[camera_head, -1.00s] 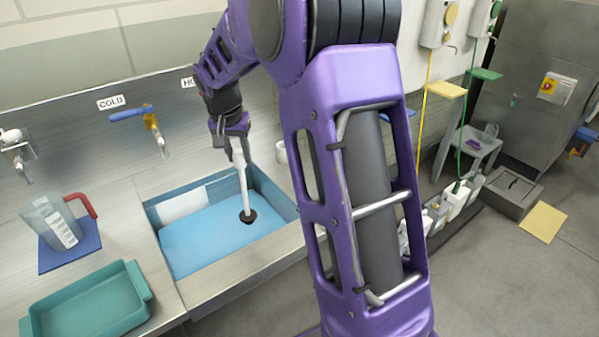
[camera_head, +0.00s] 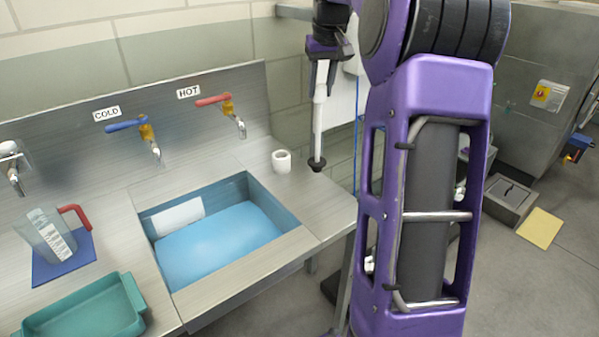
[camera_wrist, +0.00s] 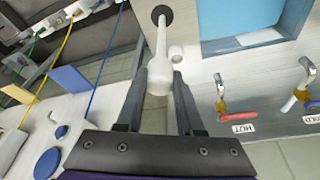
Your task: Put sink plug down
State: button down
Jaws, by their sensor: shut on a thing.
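The sink plug (camera_head: 317,120) is a long white rod with a black foot. My gripper (camera_head: 322,62) is shut around its upper end and holds it upright, foot down, at the right end of the steel counter. It appears to hang clear of any surface. In the wrist view my gripper (camera_wrist: 160,85) has the plug's wide white end (camera_wrist: 160,72) between its fingers, with the black foot (camera_wrist: 162,14) pointing away. The sink (camera_head: 160,250) holds blue water and lies left of the plug.
A small white cup (camera_head: 282,161) stands between sink and plug. Taps with blue (camera_head: 125,126) and red (camera_head: 212,100) handles are behind the sink. A jug (camera_head: 52,238) on a blue mat and a teal tray (camera_head: 130,292) are at left. Counter right of the sink is mostly bare.

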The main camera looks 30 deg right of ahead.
aim_at(320, 120)
notch_tip(320, 120, down, 10)
jog(key=shift+r+b, duration=0.25)
jog(key=shift+b, duration=0.3)
jog(key=shift+f, duration=0.1)
jog(key=shift+f, duration=0.15)
jog(key=c, duration=0.5)
grip_release()
jog(key=shift+c, duration=0.2)
jog(key=shift+r, duration=0.55)
jog(key=p+v, duration=0.1)
jog(key=v, duration=1)
jog(key=shift+s+r, duration=0.1)
jog(key=shift+r, duration=0.05)
